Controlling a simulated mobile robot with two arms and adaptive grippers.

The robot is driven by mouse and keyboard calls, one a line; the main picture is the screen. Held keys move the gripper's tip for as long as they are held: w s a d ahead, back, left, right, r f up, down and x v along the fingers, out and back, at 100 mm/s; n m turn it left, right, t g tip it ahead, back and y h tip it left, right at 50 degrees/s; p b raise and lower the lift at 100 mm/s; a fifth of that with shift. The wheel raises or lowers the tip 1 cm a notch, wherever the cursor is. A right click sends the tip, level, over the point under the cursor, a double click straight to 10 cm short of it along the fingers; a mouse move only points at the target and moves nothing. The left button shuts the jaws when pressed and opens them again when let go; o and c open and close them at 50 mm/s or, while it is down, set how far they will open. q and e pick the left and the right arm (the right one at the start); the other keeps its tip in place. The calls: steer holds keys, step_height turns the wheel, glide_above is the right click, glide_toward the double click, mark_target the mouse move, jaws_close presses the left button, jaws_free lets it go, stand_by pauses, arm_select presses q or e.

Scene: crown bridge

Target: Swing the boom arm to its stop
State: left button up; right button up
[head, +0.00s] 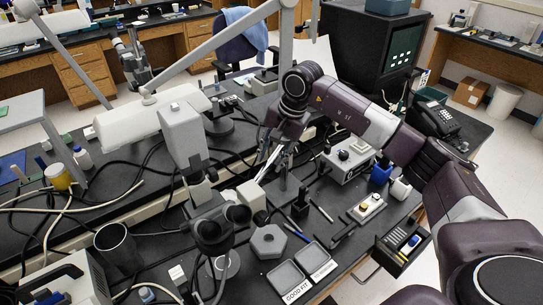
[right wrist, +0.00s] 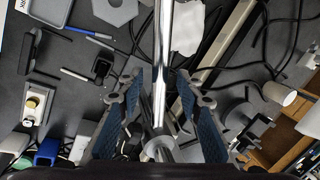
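A chrome rod, which looks like the boom arm (right wrist: 163,60), runs down the middle of the right wrist view to a round metal end. In the head view the boom arm (head: 268,165) is a short bright bar slanting toward the microscope (head: 207,215), partly hidden by my gripper. My right gripper (head: 273,152) is above the bench at the bar. In the right wrist view its blue-padded fingers (right wrist: 160,108) are spread on both sides of the rod, with gaps showing. Whether the rod lies fully between them in depth is unclear. My left gripper is not in view.
Two small trays (head: 287,276) and a grey hexagonal block (head: 268,241) lie on the front bench. A control box (head: 347,160) stands right of the rod. A white lamp (head: 130,122) and cables crowd the left. An open drawer (head: 402,243) juts out at front right.

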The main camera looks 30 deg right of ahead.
steer(key=shift+c, duration=0.2)
jaws_close()
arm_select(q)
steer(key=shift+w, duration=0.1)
